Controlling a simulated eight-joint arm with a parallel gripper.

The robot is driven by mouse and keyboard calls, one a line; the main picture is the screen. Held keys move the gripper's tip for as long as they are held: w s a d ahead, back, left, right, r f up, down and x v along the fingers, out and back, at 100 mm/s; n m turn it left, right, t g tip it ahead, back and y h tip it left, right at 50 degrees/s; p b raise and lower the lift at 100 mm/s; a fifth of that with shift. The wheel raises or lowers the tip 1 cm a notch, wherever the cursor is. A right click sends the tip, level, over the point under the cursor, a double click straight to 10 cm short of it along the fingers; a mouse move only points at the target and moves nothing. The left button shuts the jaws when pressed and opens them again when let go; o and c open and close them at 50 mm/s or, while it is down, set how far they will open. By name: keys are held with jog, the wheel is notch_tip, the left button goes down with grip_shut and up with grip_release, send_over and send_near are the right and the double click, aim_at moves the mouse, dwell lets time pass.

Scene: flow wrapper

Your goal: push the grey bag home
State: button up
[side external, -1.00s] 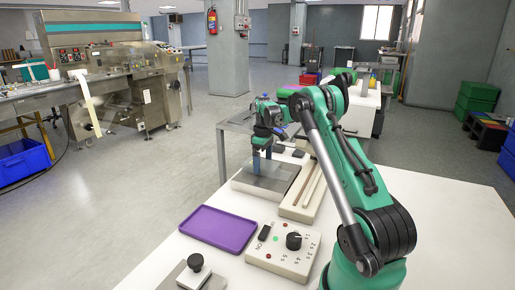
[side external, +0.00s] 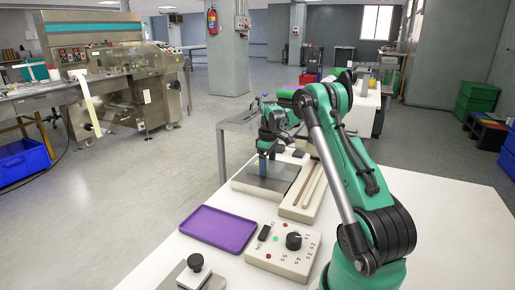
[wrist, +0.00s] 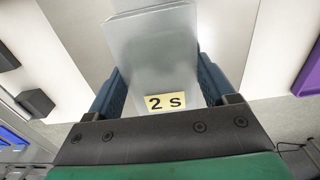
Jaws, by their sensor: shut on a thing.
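My gripper (side external: 267,175) points down over a low grey plate (side external: 279,188) on the white table. In the wrist view my gripper (wrist: 158,90) has its two blue fingers on either side of a smooth grey block-like thing (wrist: 150,60) with a yellow label reading "2 s". The gripper is shut on this thing. I cannot tell whether it is the grey bag; no other grey bag can be made out. In the side view the fingers and wrist hide most of what is held.
A cream long tray (side external: 303,195) lies just right of the plate. A purple tray (side external: 218,228), a control box (side external: 285,250) with a knob, and a black-knobbed block (side external: 195,273) stand nearer. The table's right side (side external: 455,225) is clear.

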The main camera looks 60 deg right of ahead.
aim_at(285, 175)
jog(key=shift+s, duration=2.75)
jog(key=o, duration=1.1)
jog(key=shift+r, duration=2.85)
